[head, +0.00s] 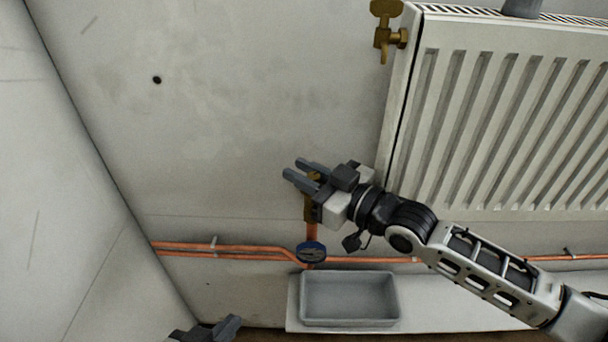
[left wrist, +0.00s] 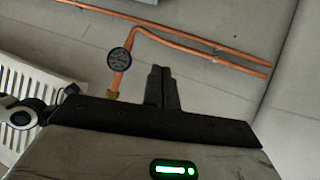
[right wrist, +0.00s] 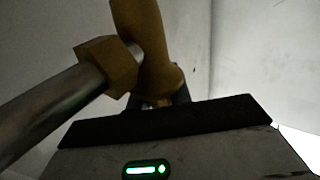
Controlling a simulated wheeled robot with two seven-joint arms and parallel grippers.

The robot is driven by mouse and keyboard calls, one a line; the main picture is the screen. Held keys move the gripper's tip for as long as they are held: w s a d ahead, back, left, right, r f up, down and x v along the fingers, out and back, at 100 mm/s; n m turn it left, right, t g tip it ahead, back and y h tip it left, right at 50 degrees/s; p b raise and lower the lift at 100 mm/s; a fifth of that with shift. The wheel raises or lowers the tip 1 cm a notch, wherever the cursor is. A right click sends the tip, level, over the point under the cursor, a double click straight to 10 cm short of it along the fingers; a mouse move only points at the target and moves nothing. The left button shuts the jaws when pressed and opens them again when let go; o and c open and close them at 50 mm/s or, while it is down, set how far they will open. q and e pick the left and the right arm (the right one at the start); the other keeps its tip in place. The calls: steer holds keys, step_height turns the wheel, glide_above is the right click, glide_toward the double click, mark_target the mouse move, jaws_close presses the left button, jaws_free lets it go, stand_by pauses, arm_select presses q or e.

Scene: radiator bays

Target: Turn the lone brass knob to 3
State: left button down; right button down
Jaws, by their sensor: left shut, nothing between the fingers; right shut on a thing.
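A brass valve (head: 312,197) stands at the lower left of the radiator, above a copper pipe, partly hidden by my right gripper (head: 306,174). My right gripper is shut on its brass knob. In the right wrist view the brass body (right wrist: 143,35) rises close in front of the jaws, with a hex nut (right wrist: 108,66) and a metal pipe to its left. No number or mark on the knob can be read. My left gripper (head: 234,322) is at the bottom edge of the head view; its fingers (left wrist: 161,88) are shut and empty.
Another brass valve (head: 386,37) is at the radiator's (head: 500,120) upper left. A grey tray (head: 348,321) lies below that.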

steer(key=c, duration=1.3)
jaws_free()
steer(key=shift+r, duration=0.1)
steer(key=shift+r, duration=0.3)
step_height(320, 180, up, 3)
steer(key=shift+f, duration=0.1)
arm_select(q)
steer(key=r+p, duration=0.1)
steer(key=p, duration=0.1)
steer(key=shift+w+a+r+p, duration=0.1)
steer(key=shift+a+p, duration=0.05)
steer(key=shift+p, duration=0.25)
arm_select(e)
steer(key=s+r, duration=0.3)
steer(key=s, duration=0.1)
steer(key=s+r, duration=0.3)
steer(key=s, duration=0.2)
steer(key=s+r, duration=0.3)
steer(key=s, duration=0.2)
steer(key=shift+d+r, duration=0.2)
steer(key=shift+r, duration=0.05)
steer(key=shift+f, duration=0.1)
